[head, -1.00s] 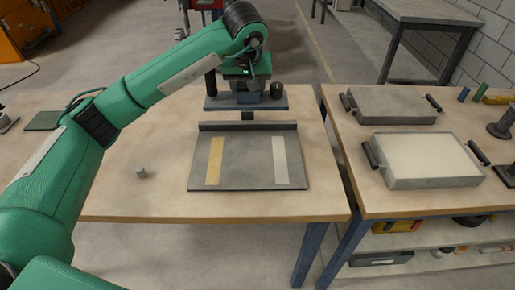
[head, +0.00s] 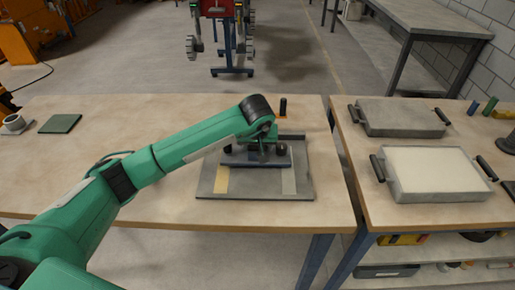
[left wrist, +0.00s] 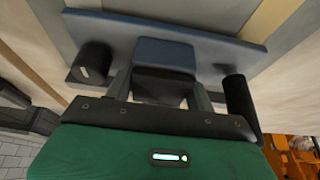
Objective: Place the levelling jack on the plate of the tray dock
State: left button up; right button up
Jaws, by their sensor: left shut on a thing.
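The levelling jack (head: 270,161), a blue-grey bar with black knobs, is held level in my left gripper (head: 256,150). The left wrist view shows the bar (left wrist: 215,47) and the fingers (left wrist: 160,92) closed on its dark middle block. The tray dock (head: 299,183) is a grey plate on the table with a rear rail, a yellow strip and a pale strip. The jack is over the middle to rear of the plate, between the strips' far parts. Whether its underside touches the plate is hidden. My right gripper is in neither view.
A small black post with an orange base (head: 283,108) stands behind the dock. A green pad (head: 60,124) lies at far left. On the right table are a grey tray (head: 400,119) and a tray with pale filling (head: 462,192). A gap separates the tables.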

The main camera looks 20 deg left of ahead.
pick_arm(q)
jog(key=shift+f, duration=0.7)
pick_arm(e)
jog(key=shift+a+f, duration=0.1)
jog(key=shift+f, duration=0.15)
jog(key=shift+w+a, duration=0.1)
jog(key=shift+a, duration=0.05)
pick_arm(q)
jog(key=o, duration=1.3)
jog(key=shift+f, duration=0.15)
jog(key=shift+o, duration=0.4)
jog(key=shift+r, duration=0.2)
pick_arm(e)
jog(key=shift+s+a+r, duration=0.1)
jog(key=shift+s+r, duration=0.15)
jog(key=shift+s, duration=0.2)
